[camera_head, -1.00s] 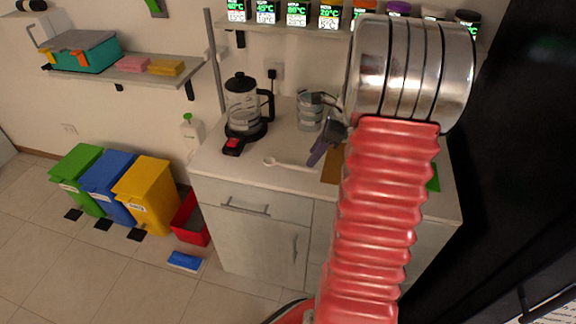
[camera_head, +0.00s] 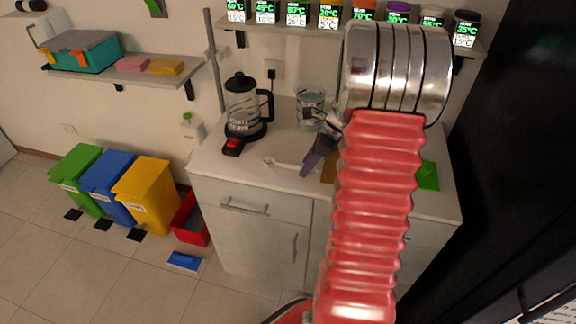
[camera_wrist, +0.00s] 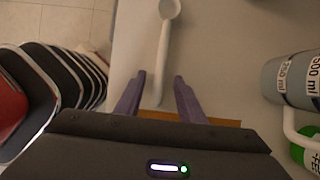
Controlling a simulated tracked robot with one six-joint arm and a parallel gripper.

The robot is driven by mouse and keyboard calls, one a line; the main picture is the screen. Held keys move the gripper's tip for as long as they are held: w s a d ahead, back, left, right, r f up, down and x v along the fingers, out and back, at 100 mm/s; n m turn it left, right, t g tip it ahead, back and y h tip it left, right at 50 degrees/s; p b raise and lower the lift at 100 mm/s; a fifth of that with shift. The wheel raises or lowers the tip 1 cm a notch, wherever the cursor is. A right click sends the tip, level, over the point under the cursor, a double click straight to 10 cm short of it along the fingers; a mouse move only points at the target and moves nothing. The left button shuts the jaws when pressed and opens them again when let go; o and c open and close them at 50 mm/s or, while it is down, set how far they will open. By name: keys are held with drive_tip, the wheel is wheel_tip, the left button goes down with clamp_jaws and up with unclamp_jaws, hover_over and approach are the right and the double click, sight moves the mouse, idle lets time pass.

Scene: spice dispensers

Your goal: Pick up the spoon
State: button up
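The white spoon (camera_head: 282,164) lies on the white counter, its bowl toward the left in the head view. In the wrist view the spoon (camera_wrist: 163,48) points away from me, bowl at the top and handle running down between the fingertips. My gripper (camera_wrist: 159,76) is open, with one purple finger on each side of the handle and a gap on both sides. In the head view my gripper (camera_head: 309,164) is at the handle's right end, which it hides. I cannot tell how far the fingertips are above the counter.
A glass coffee press (camera_head: 243,108) stands behind the spoon. A clear measuring jug (camera_head: 310,107) stands behind my gripper; a grey measuring cup (camera_wrist: 290,80) is at right in the wrist view. A green card (camera_head: 428,177) lies farther right. The counter's front edge is near.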

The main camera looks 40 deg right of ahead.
clamp_jaws()
idle(0.5)
drive_tip(key=shift+r, duration=0.1)
wheel_tip(320, 180, up, 10)
idle(0.7)
idle(0.4)
